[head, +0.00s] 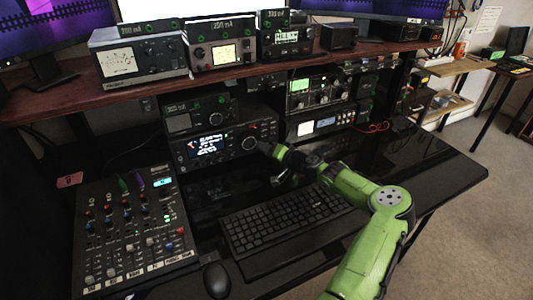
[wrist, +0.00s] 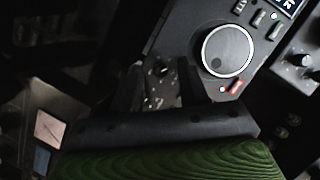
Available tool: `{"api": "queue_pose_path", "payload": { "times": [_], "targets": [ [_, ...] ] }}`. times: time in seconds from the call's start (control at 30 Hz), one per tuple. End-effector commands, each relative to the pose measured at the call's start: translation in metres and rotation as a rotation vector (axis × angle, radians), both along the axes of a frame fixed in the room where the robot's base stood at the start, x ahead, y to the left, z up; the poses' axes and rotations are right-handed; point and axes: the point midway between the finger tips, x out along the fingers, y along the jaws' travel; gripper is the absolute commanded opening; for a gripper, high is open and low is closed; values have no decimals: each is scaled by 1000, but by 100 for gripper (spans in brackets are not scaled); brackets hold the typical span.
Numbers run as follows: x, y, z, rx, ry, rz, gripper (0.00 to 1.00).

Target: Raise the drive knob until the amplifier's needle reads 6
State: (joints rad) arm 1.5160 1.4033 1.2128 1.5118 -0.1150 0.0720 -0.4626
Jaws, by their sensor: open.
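No label reading "drive" is legible, so I cannot tell which knob is the drive knob. A radio (head: 200,160) with a lit display stands on the desk; its large round knob (head: 249,143) is also in the wrist view (wrist: 227,52), with a silver rim. My gripper (head: 270,151) is just right of that knob. In the wrist view my gripper (wrist: 158,88) is open and empty, its fingers left of the large knob. Boxes with needle meters sit on the shelf: one at left (head: 120,62) and one with a lit dial (head: 223,54). The needle readings are too small to make out.
A mixer (head: 135,235) with several faders is at the left. A keyboard (head: 283,218) and mouse (head: 216,280) lie in front of the radio. The shelf (head: 60,108) overhangs the equipment. Green-lit gear (head: 318,92) stands right of the radio. The desk's right side is mostly clear.

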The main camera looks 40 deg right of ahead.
Motion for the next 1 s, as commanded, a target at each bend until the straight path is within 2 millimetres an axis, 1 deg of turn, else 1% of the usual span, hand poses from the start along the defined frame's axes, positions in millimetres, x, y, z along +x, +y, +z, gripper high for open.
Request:
{"api": "queue_pose_path", "payload": {
  "times": [0.23,0.27,0.53,0.67,0.73,1.0],
  "targets": [
    [2,0,0,0,0,0,43],
    [2,0,0,0,0,0,42],
    [2,0,0,0,-1,-1,0],
    [2,0,0,2,-1,-1,0],
    [2,-1,-1,30,-9,-1,0],
    [2,-2,-3,347,-101,-2,0]
  ]
}}
